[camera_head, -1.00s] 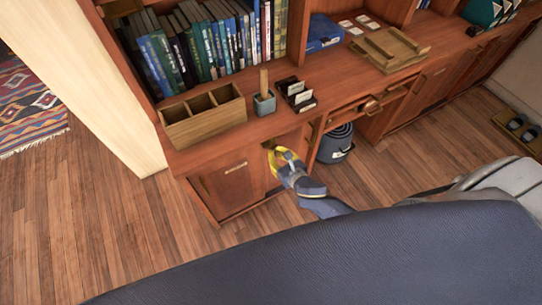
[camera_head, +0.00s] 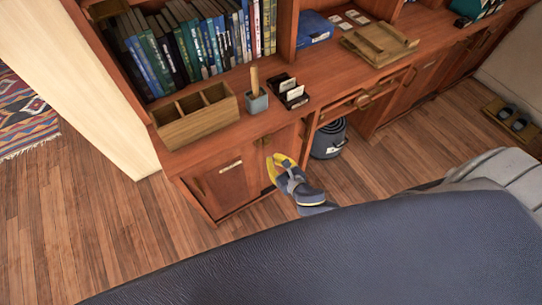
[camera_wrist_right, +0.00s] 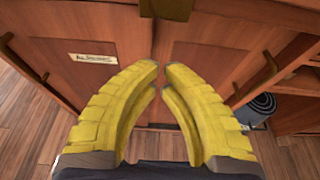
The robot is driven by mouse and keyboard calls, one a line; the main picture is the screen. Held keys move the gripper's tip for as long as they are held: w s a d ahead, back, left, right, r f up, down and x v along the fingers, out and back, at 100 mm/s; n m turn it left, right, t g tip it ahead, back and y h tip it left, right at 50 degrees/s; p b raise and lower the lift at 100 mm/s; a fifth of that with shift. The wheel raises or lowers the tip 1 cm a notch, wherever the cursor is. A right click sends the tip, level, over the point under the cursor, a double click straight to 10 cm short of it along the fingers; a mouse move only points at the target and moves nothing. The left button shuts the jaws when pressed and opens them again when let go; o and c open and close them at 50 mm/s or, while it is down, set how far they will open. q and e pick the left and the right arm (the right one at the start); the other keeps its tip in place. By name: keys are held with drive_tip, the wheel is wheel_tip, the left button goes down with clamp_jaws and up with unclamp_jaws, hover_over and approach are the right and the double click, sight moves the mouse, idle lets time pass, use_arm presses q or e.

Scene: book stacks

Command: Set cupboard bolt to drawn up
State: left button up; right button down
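The cupboard (camera_head: 225,188) has two wooden doors under the counter. A brass bolt (camera_head: 263,142) sits high near the seam of the doors. In the right wrist view a brass plate of it (camera_wrist_right: 166,9) shows at the top edge, partly cut off, so its setting cannot be read. My right gripper (camera_head: 277,157) is in front of the doors, below the bolt and apart from it. In the wrist view its yellow fingers (camera_wrist_right: 161,72) nearly meet, with a narrow gap and nothing between them. My left gripper is not in view.
Bar handles stand out on the left door (camera_wrist_right: 24,60) and right door (camera_wrist_right: 256,82). A wooden organiser (camera_head: 196,116), a pen cup (camera_head: 257,101) and a card holder (camera_head: 290,92) stand on the counter above. A dark bin (camera_head: 329,139) is in the opening to the right.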

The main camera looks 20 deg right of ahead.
drive_tip(key=v, duration=0.7)
drive_tip(key=shift+s, duration=0.1)
idle(0.5)
